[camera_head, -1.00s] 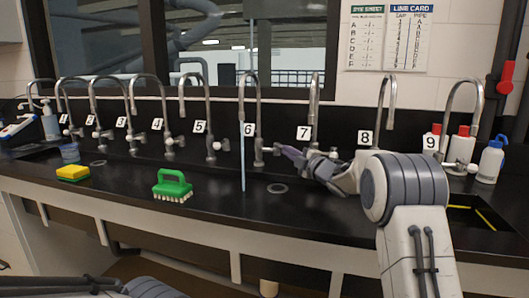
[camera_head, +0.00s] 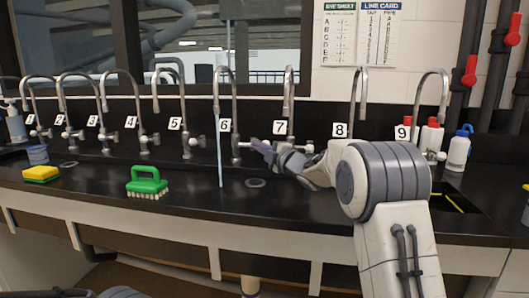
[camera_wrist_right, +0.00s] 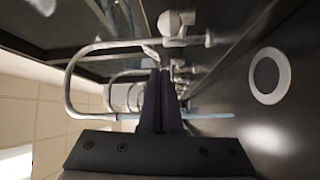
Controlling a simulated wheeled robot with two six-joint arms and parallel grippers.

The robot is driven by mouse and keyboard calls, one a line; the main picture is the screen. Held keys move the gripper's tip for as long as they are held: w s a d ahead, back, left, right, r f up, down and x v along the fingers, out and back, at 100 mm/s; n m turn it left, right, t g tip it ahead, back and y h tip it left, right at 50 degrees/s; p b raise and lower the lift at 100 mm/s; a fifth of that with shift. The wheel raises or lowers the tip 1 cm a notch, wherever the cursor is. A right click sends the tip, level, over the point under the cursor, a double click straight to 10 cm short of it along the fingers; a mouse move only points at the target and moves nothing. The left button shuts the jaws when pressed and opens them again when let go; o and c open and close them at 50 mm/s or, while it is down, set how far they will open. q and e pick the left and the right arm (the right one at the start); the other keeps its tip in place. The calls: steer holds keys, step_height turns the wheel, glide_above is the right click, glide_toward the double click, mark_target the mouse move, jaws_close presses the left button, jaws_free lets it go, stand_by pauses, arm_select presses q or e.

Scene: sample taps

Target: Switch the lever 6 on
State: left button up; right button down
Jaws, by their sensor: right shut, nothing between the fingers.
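The fingers (camera_wrist_right: 158,74) are together in the wrist view, close to tap fittings. My left gripper is out of view.
Tap 7 (camera_head: 289,95) stands right behind my right arm. Tap 5 (camera_head: 183,105) is left of tap 6. A green brush (camera_head: 147,181) and a yellow sponge (camera_head: 41,174) lie on the counter. White bottles (camera_head: 457,152) stand at the right.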

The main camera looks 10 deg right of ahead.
steer(key=s+d, duration=0.5)
steer(key=d, duration=0.2)
steer(key=shift+s+d+f, duration=0.15)
steer(key=shift+f, duration=0.1)
